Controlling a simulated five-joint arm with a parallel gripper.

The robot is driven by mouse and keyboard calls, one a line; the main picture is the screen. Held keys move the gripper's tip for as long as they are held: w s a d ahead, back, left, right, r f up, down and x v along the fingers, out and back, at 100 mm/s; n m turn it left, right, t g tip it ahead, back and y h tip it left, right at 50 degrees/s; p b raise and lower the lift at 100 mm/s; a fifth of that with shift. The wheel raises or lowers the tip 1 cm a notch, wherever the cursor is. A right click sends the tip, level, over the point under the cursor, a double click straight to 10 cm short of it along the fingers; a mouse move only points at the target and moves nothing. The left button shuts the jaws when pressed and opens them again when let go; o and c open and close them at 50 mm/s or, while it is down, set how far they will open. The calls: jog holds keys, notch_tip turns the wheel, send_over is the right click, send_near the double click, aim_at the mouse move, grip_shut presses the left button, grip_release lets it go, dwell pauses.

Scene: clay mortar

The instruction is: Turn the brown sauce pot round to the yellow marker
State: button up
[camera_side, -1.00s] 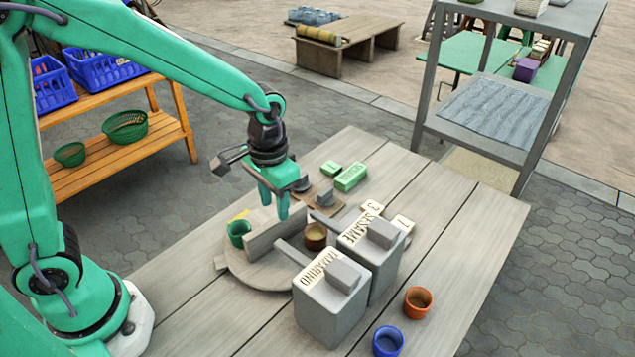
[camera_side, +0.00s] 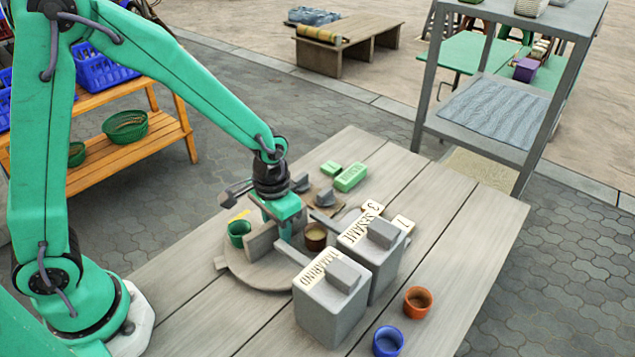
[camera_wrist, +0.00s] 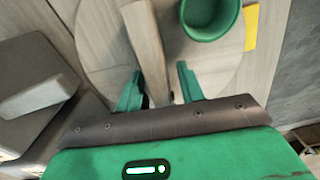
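The brown sauce pot (camera_side: 316,236) stands upright on the right part of a round grey turntable (camera_side: 248,275), close behind the tamarind box. A green pot (camera_side: 238,232) stands on the left part, and an upright wall (camera_side: 262,243) crosses the turntable between the two pots. The yellow marker (camera_side: 238,215) lies at the turntable's edge beside the green pot; it also shows in the wrist view (camera_wrist: 251,28). My gripper (camera_wrist: 160,90) is open and low, its fingers on either side of the wall (camera_wrist: 146,40), with a gap visible on the right. The brown pot is not visible in the wrist view.
The tamarind box (camera_side: 328,300) and sesame box (camera_side: 368,260) stand close to the turntable's right. A blue pot (camera_side: 388,341) and an orange pot (camera_side: 417,301) stand at the front right. Green blocks (camera_side: 350,177) lie behind. The table's right side is clear.

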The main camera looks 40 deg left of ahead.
grip_shut()
